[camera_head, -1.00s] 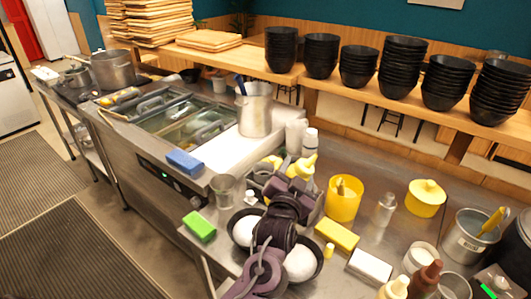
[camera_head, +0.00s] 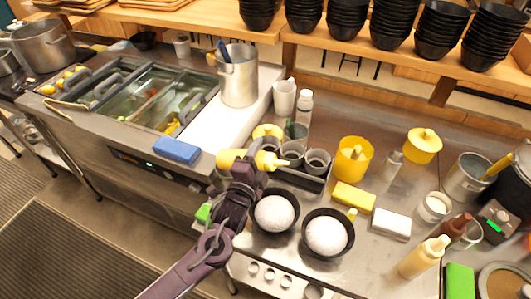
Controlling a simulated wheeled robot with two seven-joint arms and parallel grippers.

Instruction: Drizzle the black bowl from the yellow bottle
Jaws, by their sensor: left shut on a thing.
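My left gripper (camera_head: 242,170) is shut on a yellow bottle (camera_head: 232,158), which lies tilted almost sideways with its nozzle pointing right. It is held above the counter, behind the bowls. Two black bowls with white filling stand side by side in front: one black bowl (camera_head: 256,226) just right of my left arm and another black bowl (camera_head: 349,234) further right. The nozzle is up and behind the left bowl in the picture. My right gripper is not in view.
A dark caddy (camera_head: 318,186) with grey cups stands just behind the bowls. A yellow sponge (camera_head: 353,197), a white block (camera_head: 391,223) and a yellow container (camera_head: 351,160) are to the right. A blue sponge (camera_head: 177,150) lies left. Stacked black bowls (camera_head: 390,30) fill the back shelf.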

